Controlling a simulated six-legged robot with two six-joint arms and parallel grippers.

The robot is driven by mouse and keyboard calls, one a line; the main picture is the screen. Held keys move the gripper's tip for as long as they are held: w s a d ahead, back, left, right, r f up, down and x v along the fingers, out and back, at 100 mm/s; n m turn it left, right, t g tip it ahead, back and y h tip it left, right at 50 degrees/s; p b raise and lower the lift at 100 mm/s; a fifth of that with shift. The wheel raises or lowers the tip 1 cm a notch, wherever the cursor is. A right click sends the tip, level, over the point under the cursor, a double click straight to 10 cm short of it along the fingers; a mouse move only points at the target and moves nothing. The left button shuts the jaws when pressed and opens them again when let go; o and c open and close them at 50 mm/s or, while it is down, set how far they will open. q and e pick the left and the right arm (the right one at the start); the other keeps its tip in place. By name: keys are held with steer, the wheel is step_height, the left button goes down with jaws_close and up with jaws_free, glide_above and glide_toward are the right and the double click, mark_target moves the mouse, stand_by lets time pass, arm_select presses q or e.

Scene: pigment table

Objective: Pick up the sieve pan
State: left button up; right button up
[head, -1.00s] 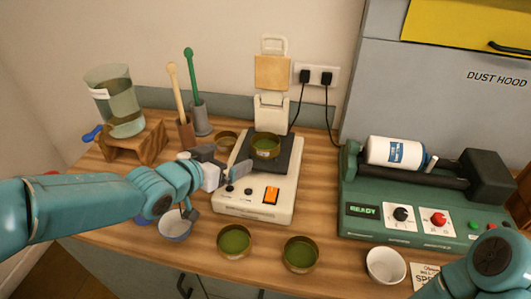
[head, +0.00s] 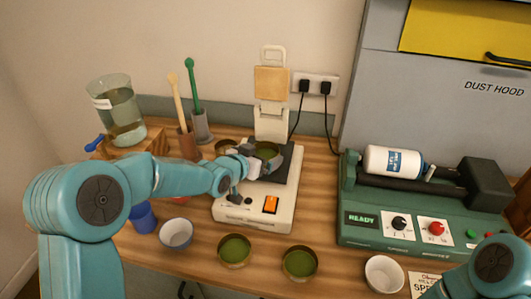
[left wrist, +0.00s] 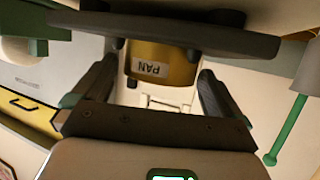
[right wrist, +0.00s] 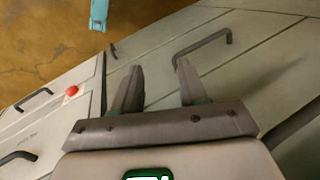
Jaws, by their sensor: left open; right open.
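The sieve pan (head: 267,150), a round brass dish with green inside, stands on the dark plate of the white shaker (head: 250,212). In the left wrist view the pan (left wrist: 160,65) carries a "PAN" label and sits between the fingers, beyond the dark plate edge. My left gripper (head: 252,153) is open at the pan's left side, and it also shows in the left wrist view (left wrist: 158,70). It partly hides the pan in the head view; I cannot tell whether the fingers touch it. My right gripper (right wrist: 159,68) is open and empty, facing floor and cabinet drawers.
Two brass dishes of green powder (head: 235,250) (head: 299,263) stand in front. Brush holders (head: 201,127) and a water jar (head: 118,110) stand at back left. A green machine (head: 400,225) fills the right.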

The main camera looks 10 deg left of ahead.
arm_select(q)
steer(key=shift+x, duration=0.8)
steer(key=shift+s, duration=0.15)
